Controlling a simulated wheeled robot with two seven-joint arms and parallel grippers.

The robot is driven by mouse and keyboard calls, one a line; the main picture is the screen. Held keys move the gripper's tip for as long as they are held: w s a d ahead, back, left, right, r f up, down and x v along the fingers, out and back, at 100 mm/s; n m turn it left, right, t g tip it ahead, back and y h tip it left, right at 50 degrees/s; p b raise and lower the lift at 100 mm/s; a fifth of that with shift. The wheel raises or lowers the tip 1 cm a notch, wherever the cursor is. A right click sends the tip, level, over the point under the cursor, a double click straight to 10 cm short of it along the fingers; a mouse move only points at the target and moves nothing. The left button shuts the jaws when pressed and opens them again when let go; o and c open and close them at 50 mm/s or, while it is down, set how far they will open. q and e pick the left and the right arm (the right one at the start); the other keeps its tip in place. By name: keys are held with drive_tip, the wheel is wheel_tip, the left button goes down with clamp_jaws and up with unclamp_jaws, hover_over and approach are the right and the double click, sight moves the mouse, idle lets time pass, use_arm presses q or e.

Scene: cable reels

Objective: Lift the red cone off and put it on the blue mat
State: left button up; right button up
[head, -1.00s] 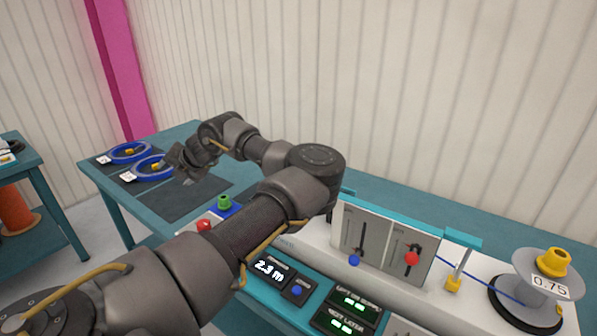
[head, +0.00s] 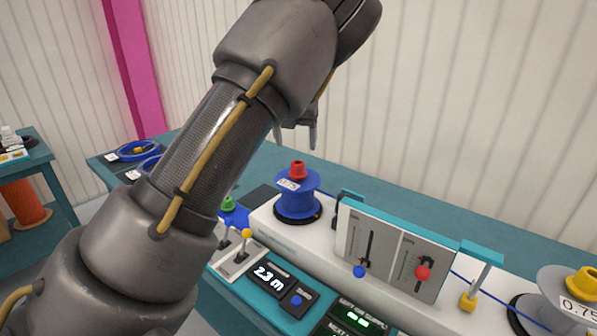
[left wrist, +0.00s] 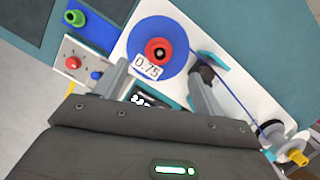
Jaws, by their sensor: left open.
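The red cone (head: 297,169) sits on top of the blue reel (head: 297,199), which stands upright on the white machine. In the left wrist view the cone (left wrist: 158,51) shows from above, with a 0.75 label beside it on the reel. My left gripper (head: 296,140) is open and empty above the cone, its fingers pointing down. In the left wrist view its fingers (left wrist: 161,72) are spread, with the cone ahead, slightly beyond the tips. A blue mat (left wrist: 97,32) lies left of the machine, with a green cone (left wrist: 76,18) on it. My arm partly hides this spot in the head view. My right gripper is not seen.
A slider panel (head: 387,262) with blue and red knobs stands right of the reel. A grey reel with a yellow cone (head: 582,282) is at the far right. Lever switches and a 2.3 m display (head: 270,278) are in front. Blue cable coils (head: 134,151) lie at the back left.

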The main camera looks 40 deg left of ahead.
sight(298, 166)
use_arm(q)
drive_tip(key=x, duration=0.4)
drive_tip(key=shift+w+f, duration=0.1)
drive_tip(key=shift+f, duration=0.15)
drive_tip(key=shift+f+p, duration=0.3)
drive_tip(key=shift+f, duration=0.1)
drive_tip(key=x, duration=0.3)
drive_tip(key=shift+f+p, duration=0.3)
drive_tip(key=shift+p, duration=0.1)
drive_tip(key=shift+w+a+f, duration=0.1)
drive_tip(key=shift+f, duration=0.3)
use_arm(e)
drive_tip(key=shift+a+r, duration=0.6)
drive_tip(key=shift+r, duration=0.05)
use_arm(q)
drive_tip(key=shift+r, duration=0.1)
drive_tip(key=c, duration=1)
drive_tip(key=shift+c, duration=0.2)
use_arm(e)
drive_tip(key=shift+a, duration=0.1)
use_arm(q)
drive_tip(key=shift+r, duration=0.1)
